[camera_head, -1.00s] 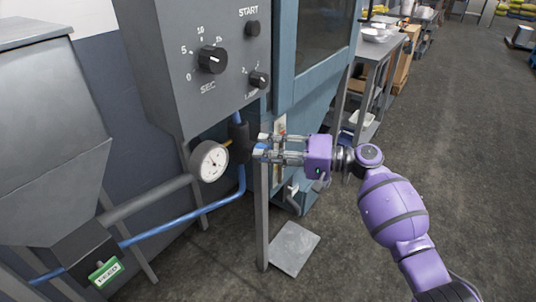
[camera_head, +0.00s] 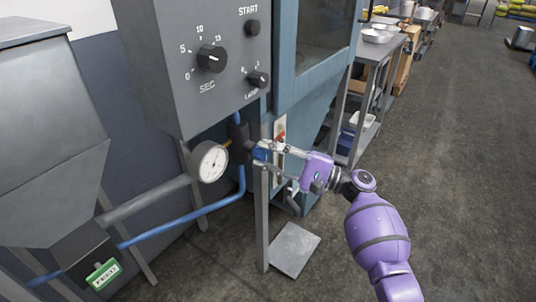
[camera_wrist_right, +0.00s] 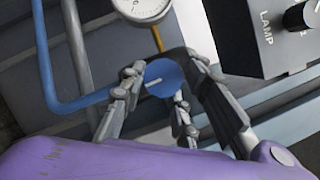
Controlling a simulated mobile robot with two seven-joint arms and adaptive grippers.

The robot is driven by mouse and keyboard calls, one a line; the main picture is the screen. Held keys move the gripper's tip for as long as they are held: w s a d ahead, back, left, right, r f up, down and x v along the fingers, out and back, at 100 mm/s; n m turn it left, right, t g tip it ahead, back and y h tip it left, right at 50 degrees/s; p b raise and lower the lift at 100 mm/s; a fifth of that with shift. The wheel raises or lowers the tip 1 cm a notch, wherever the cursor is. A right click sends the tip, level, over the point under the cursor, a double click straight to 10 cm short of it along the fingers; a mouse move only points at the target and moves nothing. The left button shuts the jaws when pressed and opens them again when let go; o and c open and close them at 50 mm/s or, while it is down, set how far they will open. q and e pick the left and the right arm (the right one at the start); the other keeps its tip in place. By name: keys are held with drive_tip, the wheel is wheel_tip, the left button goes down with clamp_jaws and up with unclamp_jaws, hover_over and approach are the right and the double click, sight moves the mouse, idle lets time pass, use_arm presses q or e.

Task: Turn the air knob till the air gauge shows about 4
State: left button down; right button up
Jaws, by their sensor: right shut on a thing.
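The air knob (camera_wrist_right: 166,76) is a blue disc with a white mark in the right wrist view. It shows as a small blue piece (camera_head: 259,153) beside the dark fitting in the head view. My right gripper (camera_head: 264,150) is shut on it from the right, its fingers on both sides of the disc in the wrist view (camera_wrist_right: 166,88). The fingers partly cover the knob. The round white air gauge (camera_head: 209,162) is just left of the knob. Its thin needle shows, but its numbers are too small to read. My left gripper is out of view.
A grey control box (camera_head: 197,65) with START, SEC and LAMP controls hangs above the gauge. A grey post (camera_head: 262,220) stands just below my gripper. A blue hose (camera_head: 185,217) runs low to a box with a green tag (camera_head: 104,274).

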drive_tip(key=shift+s+a+f, duration=0.15)
drive_tip(key=shift+s+f, duration=0.1)
drive_tip(key=shift+f, duration=0.2)
drive_tip(key=o, duration=0.9)
drive_tip(key=shift+c, duration=0.2)
drive_tip(key=shift+o, duration=0.9)
drive_tip(key=shift+r, duration=0.25)
drive_tip(key=v, duration=1.2)
